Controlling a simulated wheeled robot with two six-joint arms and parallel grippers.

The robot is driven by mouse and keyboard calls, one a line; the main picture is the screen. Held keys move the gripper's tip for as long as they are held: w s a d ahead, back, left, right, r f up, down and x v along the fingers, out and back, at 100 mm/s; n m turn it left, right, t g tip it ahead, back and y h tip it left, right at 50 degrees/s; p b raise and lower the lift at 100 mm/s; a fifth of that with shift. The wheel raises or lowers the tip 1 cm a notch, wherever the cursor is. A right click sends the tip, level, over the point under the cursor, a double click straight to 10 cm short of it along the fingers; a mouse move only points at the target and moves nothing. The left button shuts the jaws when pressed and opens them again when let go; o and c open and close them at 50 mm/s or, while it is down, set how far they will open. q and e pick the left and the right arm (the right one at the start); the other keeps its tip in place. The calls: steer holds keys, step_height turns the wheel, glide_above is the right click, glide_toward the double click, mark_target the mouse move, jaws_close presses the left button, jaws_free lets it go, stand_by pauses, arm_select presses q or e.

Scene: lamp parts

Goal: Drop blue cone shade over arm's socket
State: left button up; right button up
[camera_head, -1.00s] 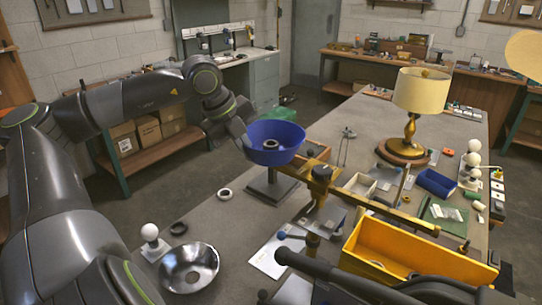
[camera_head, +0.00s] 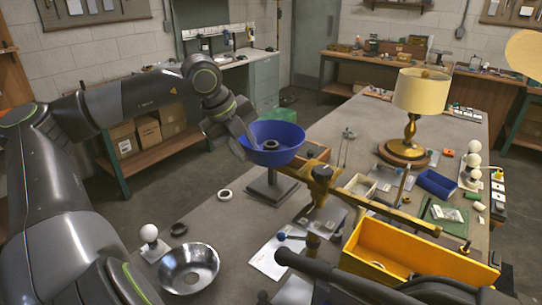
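The blue cone shade (camera_head: 285,156) is wide side up, with a dark ring at its inner centre. It shows above the grey square-based stand (camera_head: 268,190), at the left end of the brass arm (camera_head: 325,182). My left gripper (camera_head: 245,143) is at the shade's left rim and appears closed on it. The arm's socket is largely hidden by the shade, so I cannot tell whether the shade touches it. My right arm (camera_head: 350,284) crosses the lower right; its fingers cannot be made out clearly.
A yellow bin (camera_head: 400,255) stands at the right front. A silver bowl-shaped reflector (camera_head: 189,268), a white bulb (camera_head: 149,233) and a white ring (camera_head: 225,195) lie at the left front. A lit-coloured table lamp (camera_head: 420,92) stands behind.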

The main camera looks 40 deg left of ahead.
arm_select(q)
steer(key=shift+b, duration=0.4)
steer(key=b+v, duration=0.5)
steer(key=v, duration=1.2)
steer(key=shift+r, duration=0.3)
